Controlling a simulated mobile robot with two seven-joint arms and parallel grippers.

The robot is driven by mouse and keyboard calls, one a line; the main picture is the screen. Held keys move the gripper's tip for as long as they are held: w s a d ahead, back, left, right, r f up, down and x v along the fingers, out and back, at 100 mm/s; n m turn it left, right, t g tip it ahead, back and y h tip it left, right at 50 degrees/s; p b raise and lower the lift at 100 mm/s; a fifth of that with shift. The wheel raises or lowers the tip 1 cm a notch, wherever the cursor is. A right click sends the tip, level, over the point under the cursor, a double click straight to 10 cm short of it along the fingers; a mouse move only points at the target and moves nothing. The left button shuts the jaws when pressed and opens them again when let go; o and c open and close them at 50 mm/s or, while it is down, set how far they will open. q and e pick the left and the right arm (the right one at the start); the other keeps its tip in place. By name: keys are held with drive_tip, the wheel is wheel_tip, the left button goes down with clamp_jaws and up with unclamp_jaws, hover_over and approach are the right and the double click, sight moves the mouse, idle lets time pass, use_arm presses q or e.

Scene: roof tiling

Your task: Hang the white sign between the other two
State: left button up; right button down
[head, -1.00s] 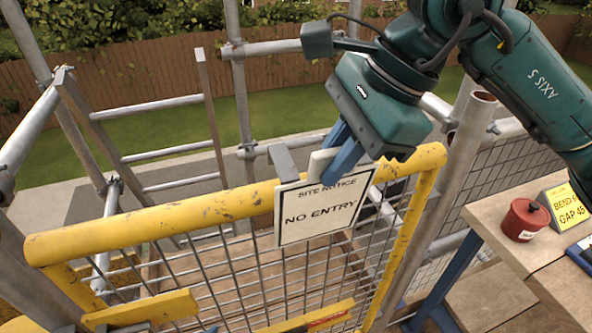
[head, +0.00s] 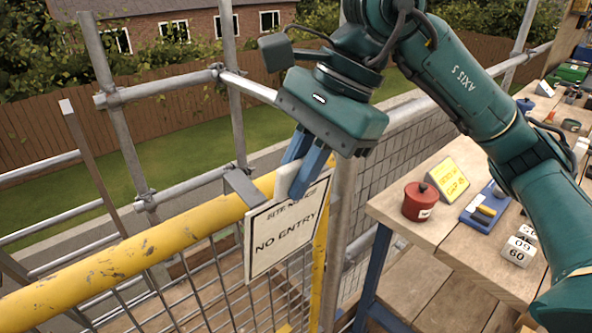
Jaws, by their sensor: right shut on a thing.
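The white sign (head: 287,233) reads "SITE NOTICE" and "NO ENTRY". It hangs tilted against the near side of the yellow gate rail (head: 150,246). My right gripper (head: 302,180) points down with its blue fingers shut on the pale tab at the sign's top edge. A grey bracket (head: 240,186) shows over the rail at the sign's upper left corner; whether it bears the sign I cannot tell. The other two signs do not show. My left gripper is not in view.
Scaffold tubes (head: 118,120) stand behind the rail. The rail left of the sign is clear.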

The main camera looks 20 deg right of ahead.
drive_tip(key=s+d+b, duration=0.2)
drive_tip(key=s+d, duration=0.1)
drive_tip(key=s, duration=0.6)
drive_tip(key=shift+s, duration=0.25)
idle(0.6)
